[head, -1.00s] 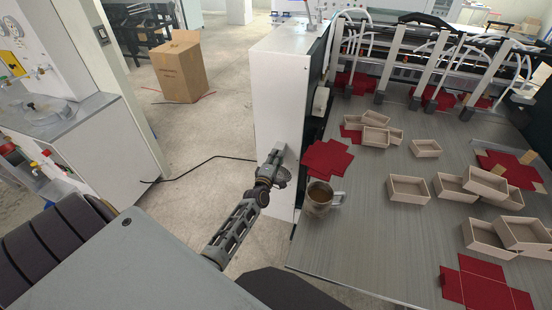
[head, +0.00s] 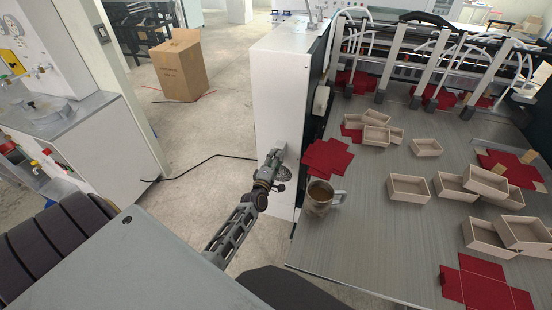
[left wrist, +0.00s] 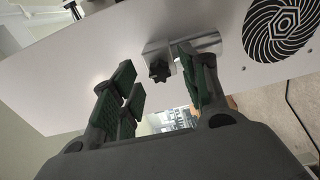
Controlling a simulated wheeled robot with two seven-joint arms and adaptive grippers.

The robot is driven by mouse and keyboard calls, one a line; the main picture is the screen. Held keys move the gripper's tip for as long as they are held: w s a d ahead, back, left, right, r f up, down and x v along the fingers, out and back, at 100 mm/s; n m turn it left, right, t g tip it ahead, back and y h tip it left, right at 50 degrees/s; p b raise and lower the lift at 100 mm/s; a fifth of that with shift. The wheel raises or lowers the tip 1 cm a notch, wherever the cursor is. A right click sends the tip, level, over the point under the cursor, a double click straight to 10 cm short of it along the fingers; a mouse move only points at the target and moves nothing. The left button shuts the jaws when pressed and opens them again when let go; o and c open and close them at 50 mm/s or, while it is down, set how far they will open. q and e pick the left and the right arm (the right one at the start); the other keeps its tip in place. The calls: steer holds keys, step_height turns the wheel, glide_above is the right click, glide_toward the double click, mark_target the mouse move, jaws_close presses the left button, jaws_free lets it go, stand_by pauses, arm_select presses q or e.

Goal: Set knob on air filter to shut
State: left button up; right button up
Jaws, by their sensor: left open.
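A dark star-shaped knob (left wrist: 160,70) sits on the air filter (left wrist: 202,46), a silver metal fitting with a bracket on the white machine panel. My left gripper (left wrist: 156,84) is open and empty, its green-padded fingers on either side of the knob in the picture. I cannot tell how near the knob is in depth, and I see no contact. In the head view my left gripper (head: 275,166) is at the lower part of the white machine cabinet (head: 280,105). The knob cannot be made out there. My right gripper is not in view.
A round black vent (left wrist: 284,30) is on the same panel. A black cable (head: 205,163) crosses the open floor left of the cabinet.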

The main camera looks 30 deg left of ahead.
arm_select(q)
steer(key=v, duration=1)
stand_by(0.3)
steer(key=shift+w+d, duration=0.1)
stand_by(0.6)
steer(key=s+d+f+m+g+h, duration=0.1)
steer(key=s+d+f+m+g, duration=0.35)
steer(key=f, duration=0.65)
steer(key=s+d+f+m+g+h, duration=0.1)
steer(key=s+f+m+h, duration=0.1)
steer(key=s+f+m, duration=0.7)
steer(key=s+d+f+m+g+h, duration=0.1)
steer(key=s+d+f+m+g, duration=0.15)
steer(key=f, duration=1.05)
steer(key=s+d+f+m+g, duration=0.1)
steer(key=s+f+m+g, duration=0.1)
steer(key=s+f, duration=0.4)
steer(key=s+f+m+g, duration=0.2)
steer(key=s+f, duration=0.4)
steer(key=s, duration=0.8)
steer(key=s+d+f+m+g, duration=0.1)
steer(key=s+f+m+g, duration=0.2)
steer(key=s+f, duration=0.3)
steer(key=shift+s+d+g, duration=0.3)
steer(key=shift+s+g, duration=0.5)
steer(key=shift+s, duration=1.15)
